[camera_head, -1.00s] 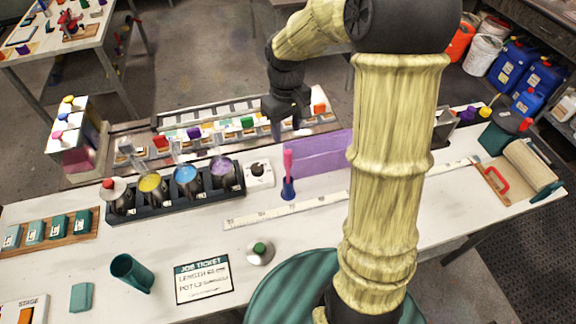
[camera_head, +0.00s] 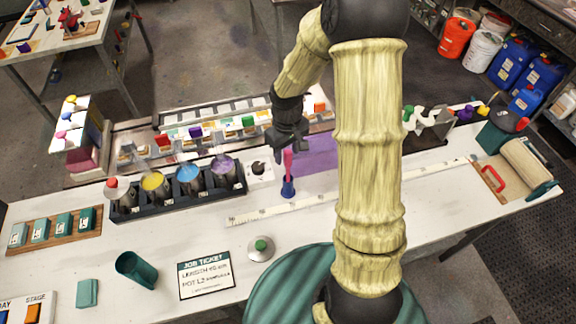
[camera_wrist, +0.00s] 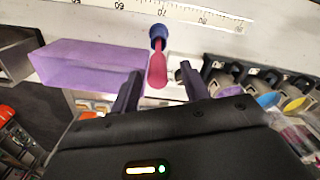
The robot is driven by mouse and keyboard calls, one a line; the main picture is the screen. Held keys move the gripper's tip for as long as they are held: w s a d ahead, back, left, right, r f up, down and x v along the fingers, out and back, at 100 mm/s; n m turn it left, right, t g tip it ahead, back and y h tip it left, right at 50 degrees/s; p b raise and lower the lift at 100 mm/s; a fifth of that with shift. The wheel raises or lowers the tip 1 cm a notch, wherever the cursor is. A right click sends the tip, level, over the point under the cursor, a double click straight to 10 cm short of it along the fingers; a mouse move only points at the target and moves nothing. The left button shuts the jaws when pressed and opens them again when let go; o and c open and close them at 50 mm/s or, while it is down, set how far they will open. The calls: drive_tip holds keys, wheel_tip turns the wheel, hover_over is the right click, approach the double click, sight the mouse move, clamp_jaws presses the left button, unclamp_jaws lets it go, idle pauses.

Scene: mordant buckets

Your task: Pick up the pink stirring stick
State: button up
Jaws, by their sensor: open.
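The pink stirring stick (camera_head: 288,162) stands upright in a small blue holder (camera_head: 288,188) on the white bench. In the wrist view the stick (camera_wrist: 157,70) rises from the blue holder (camera_wrist: 158,36) toward the camera, its pink end near the gap between the fingers. My gripper (camera_head: 288,148) is open, just above and around the level of the stick's top in the head view. It also shows in the wrist view (camera_wrist: 156,80), with its two dark fingers on either side of the stick's end. No contact can be made out.
A purple block (camera_head: 317,152) stands close to the right of the holder. A dark rack with several pots (camera_head: 186,190) is to the left, with a white dial box (camera_head: 260,172) between. A ruler (camera_head: 300,207) lies in front; a green-knobbed lid (camera_head: 261,247) sits nearer.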

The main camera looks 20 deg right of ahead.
sight(289, 162)
drive_tip(key=shift+s+d+f+p, duration=0.15)
drive_tip(key=shift+f+p, duration=0.8)
drive_tip(key=shift+f, duration=1.45)
clamp_jaws()
